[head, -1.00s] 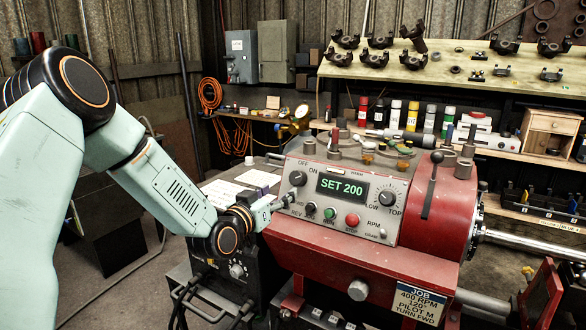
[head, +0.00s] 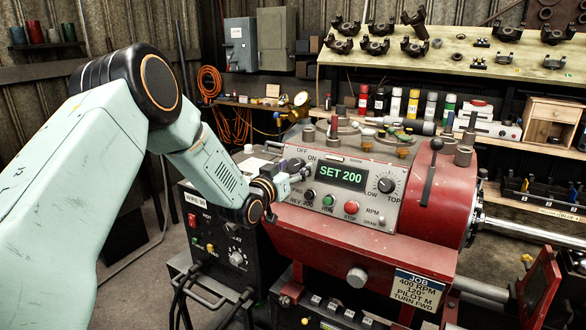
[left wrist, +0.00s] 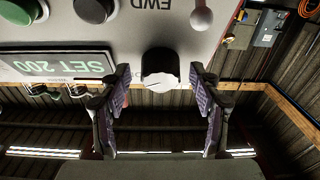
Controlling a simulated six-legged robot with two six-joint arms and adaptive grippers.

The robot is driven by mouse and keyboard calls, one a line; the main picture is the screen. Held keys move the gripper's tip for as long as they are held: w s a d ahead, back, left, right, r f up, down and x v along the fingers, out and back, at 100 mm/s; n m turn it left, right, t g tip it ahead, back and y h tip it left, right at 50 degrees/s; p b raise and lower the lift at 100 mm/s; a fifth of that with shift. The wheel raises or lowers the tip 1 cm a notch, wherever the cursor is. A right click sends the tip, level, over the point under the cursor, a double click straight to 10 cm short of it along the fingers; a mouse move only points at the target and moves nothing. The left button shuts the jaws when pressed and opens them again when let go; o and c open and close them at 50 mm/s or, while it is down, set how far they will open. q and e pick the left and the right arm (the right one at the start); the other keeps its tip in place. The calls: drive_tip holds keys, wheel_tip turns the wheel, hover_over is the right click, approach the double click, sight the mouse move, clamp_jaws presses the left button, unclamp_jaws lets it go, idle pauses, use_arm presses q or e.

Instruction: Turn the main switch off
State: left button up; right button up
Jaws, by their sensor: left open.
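The main switch, a dark knob with a pale front (left wrist: 160,72), shows in the left wrist view between my two open fingers. In the head view it sits below the OFF and ON marks on the grey control panel (head: 367,211), mostly hidden by my left gripper (head: 297,177). The left gripper is open at the panel's upper left, left of the lit SET 200 display (head: 341,176). The display shows upside down in the left wrist view (left wrist: 55,63). I cannot tell whether the fingers touch the knob. My right gripper is not in view.
Close by on the panel are a green button (head: 328,201), a red button (head: 351,207) and the LOW–TOP dial (head: 386,185). A black lever (head: 431,175) stands on the red housing. A black machine (head: 222,240) stands below my left arm.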

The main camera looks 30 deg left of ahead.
use_arm(q)
drive_tip(key=shift+s, duration=0.1)
drive_tip(key=c, duration=1.1)
drive_tip(key=shift+c, duration=0.2)
